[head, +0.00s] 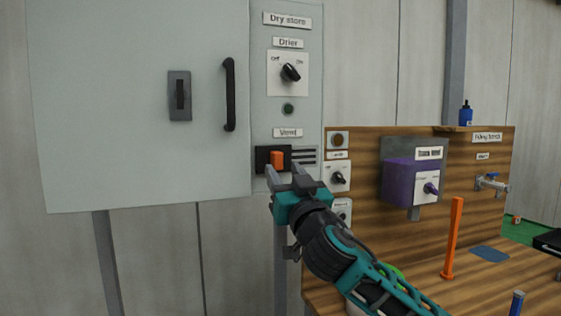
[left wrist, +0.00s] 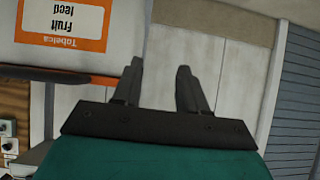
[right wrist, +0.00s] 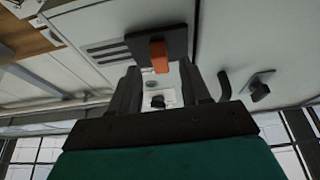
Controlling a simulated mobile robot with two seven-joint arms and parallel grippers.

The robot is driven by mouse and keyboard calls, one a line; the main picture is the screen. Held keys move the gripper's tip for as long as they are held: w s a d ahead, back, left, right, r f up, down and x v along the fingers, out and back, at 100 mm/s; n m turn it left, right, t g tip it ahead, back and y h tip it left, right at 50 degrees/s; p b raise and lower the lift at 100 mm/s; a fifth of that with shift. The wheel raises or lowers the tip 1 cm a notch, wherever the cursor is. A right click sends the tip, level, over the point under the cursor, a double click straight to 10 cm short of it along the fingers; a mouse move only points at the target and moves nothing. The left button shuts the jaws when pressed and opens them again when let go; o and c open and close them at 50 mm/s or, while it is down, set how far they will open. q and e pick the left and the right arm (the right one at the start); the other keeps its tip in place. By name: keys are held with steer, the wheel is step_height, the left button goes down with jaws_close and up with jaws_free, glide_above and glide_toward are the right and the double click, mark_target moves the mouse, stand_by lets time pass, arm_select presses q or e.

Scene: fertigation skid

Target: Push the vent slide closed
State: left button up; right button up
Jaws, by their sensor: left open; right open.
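The vent slide is a black plate (head: 262,153) with an orange knob (head: 277,161) under the "Vent" label (head: 288,132) on the dry store's side panel. Slotted louvres (head: 305,156) show uncovered to its right. My right gripper (head: 289,175) is open, its fingertips just below and right of the knob in the head view. In the right wrist view the orange knob (right wrist: 159,57) appears near and between the fingertips; contact cannot be told. My left gripper (left wrist: 160,70) shows only in the left wrist view, open and empty.
The dry store door (head: 120,100) with its black handle (head: 230,95) is left of the slide. A drier switch (head: 290,72) is above. A wooden bench with a purple dosing box (head: 398,181) and an orange lever (head: 453,238) stands to the right. A labelled container (left wrist: 75,30) is near my left gripper.

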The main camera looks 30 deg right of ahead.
mark_target(276, 160)
steer(key=shift+x, duration=1.4)
jaws_close()
steer(key=shift+f, duration=0.1)
